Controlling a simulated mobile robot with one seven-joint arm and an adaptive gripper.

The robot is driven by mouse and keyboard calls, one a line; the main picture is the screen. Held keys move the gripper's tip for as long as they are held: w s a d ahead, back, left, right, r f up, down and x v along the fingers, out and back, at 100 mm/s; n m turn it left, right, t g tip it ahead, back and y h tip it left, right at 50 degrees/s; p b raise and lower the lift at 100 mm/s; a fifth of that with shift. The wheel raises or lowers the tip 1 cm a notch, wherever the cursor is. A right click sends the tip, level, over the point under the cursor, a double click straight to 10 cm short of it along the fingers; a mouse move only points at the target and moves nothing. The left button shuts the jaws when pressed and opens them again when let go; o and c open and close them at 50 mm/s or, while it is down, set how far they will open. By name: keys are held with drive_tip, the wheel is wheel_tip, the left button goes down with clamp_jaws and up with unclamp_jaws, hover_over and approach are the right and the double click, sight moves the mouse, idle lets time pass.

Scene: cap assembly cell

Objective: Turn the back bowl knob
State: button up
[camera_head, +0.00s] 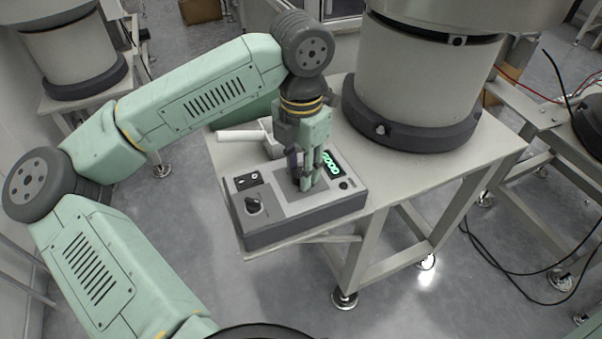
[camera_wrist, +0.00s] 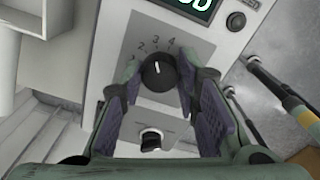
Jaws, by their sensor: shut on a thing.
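A grey control box (camera_head: 300,213) lies on the near end of a metal table. In the wrist view a round black knob (camera_wrist: 158,72) sits on a grey dial plate with printed numbers. Its white mark points up and slightly left, roughly toward the 3. My gripper (camera_wrist: 161,80) is shut on this knob, one purple-padded finger on each side. In the head view my gripper (camera_head: 306,184) points down onto the box and hides the knob.
A second black knob (camera_head: 254,205), a small switch panel (camera_head: 247,181) and a lit green display (camera_head: 331,164) are on the box. A large bowl feeder (camera_head: 410,85) stands close behind on the table (camera_head: 440,172). Cables (camera_head: 520,265) hang at the right.

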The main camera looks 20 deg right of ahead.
drive_tip(key=shift+m, duration=0.3)
drive_tip(key=o, duration=1.2)
wheel_tip(320, 180, up, 12)
drive_tip(key=shift+r, duration=0.1)
idle(0.4)
